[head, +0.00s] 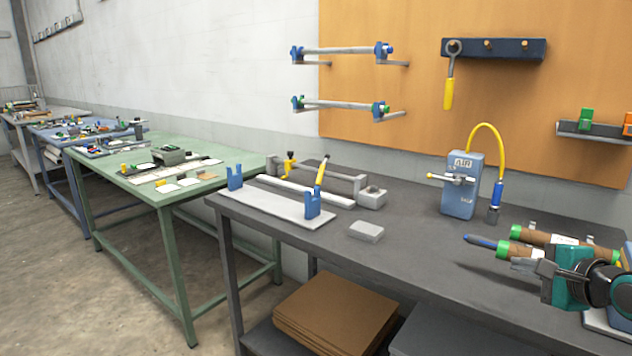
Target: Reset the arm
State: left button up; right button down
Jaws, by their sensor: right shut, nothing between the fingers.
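My right gripper (528,263) comes in from the right edge over the right end of the dark workbench (420,248). It is shut with nothing visible between its fingers. Part of the rolls is hidden behind my gripper and arm. My left gripper is not in view.
A blue air box (461,185) with a yellow hose stands at the bench's back. A grey block (366,231) and a jig with blue end brackets (270,203) lie to the left. Brown sheets (335,314) lie below. The bench's front middle is clear.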

jog(key=s+a+f+n+g, duration=0.1)
jog(key=s+a+f+n, duration=0.35)
jog(key=f, duration=0.55)
jog(key=s+a+f+n+g, duration=0.1)
jog(key=s+a+f+n, duration=0.3)
jog(key=f, duration=0.5)
jog(key=s+a+f+n, duration=0.9)
jog(key=s+a+n, duration=0.3)
jog(key=s+a, duration=0.1)
jog(key=shift+s+f, duration=0.4)
jog(key=shift+s, duration=0.2)
